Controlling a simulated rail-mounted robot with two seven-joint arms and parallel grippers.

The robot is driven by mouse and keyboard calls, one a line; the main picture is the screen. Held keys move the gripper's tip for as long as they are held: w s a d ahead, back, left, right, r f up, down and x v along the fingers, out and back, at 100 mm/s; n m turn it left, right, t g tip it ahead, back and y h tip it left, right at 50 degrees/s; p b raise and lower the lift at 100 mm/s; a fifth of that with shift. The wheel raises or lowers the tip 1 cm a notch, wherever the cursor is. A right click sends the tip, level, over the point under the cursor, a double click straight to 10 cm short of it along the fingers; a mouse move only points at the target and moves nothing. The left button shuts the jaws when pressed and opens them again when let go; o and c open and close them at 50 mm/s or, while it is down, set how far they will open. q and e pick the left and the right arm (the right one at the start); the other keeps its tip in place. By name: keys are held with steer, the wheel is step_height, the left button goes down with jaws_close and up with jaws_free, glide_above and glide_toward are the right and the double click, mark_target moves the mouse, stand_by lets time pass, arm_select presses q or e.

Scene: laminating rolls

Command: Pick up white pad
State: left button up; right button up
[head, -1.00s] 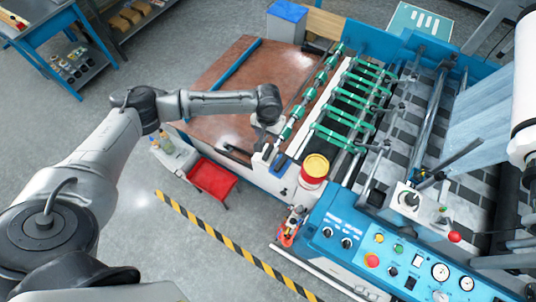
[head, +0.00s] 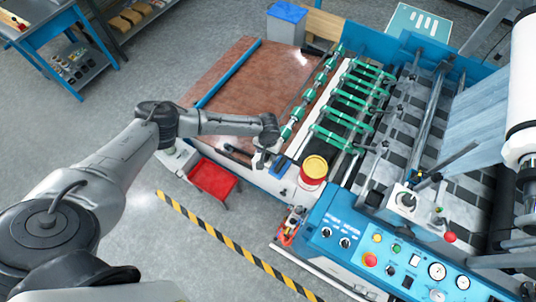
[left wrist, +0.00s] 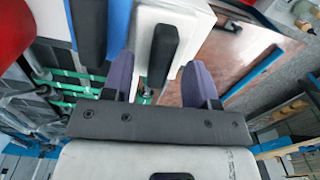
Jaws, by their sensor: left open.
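In the left wrist view, a white block-like pad (left wrist: 178,22) with a black handle (left wrist: 162,48) lies just ahead of my left gripper (left wrist: 157,66). The two purple-grey fingers are open, one on each side of the handle, with gaps visible. I cannot tell whether they touch the pad. In the head view, my left gripper (head: 266,150) is at the front edge of the machine, and it and the arm largely hide the pad. A blue item (left wrist: 88,28) lies beside the pad. My right gripper is not in view.
A red and yellow tub (head: 313,170) stands right of the gripper. A red tray (head: 213,180) is below it. Green-ringed rollers (head: 355,100) lie to the right. The brown tabletop (head: 240,90) behind is mostly clear. A blue control panel (head: 400,260) is in front.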

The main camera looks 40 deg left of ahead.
arm_select(q)
steer(key=shift+f, duration=0.8)
jaws_close()
